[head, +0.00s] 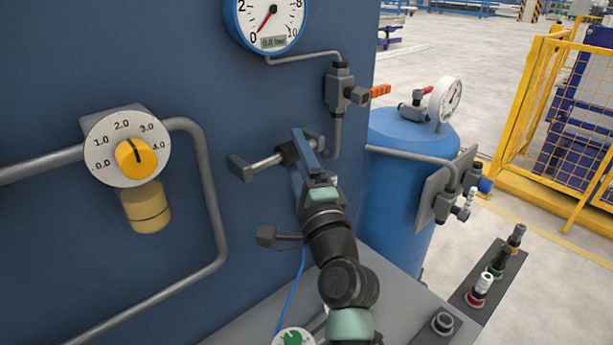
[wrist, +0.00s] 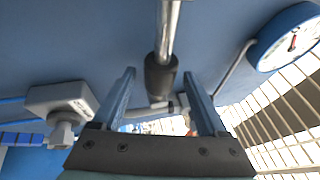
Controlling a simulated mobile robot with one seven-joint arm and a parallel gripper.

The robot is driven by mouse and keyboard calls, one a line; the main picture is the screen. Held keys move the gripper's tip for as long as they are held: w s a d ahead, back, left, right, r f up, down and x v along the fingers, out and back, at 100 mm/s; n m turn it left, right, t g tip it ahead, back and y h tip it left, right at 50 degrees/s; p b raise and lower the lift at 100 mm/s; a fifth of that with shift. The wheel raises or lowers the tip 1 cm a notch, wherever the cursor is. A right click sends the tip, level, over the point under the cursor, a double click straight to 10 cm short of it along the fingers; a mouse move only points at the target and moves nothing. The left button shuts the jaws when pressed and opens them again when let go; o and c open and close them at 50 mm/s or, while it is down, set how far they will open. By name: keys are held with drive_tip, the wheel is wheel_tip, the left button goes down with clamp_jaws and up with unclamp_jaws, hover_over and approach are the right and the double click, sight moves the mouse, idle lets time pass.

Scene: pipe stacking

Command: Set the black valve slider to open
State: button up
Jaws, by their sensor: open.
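The black valve slider (head: 286,153) sits on a short silver rod (head: 266,162) on the blue panel, between dark end blocks. In the wrist view the slider (wrist: 160,76) is a dark sleeve on the shiny rod, between my two blue fingers. My gripper (head: 301,152) is open at the slider in the head view, and its fingers partly hide the rod's right part. In the wrist view my gripper (wrist: 159,74) shows a gap on both sides of the slider. I cannot tell how deep the slider lies between the fingers.
A yellow dial (head: 134,158) and grey pipes are on the panel to the left. A pressure gauge (head: 268,20) is above, and an orange-handled valve (head: 341,91) is at upper right. A blue tank (head: 400,190) stands right of the panel.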

drive_tip(key=b+v, duration=0.2)
drive_tip(key=v, duration=1)
drive_tip(key=shift+s, duration=0.3)
drive_tip(key=shift+d, duration=0.1)
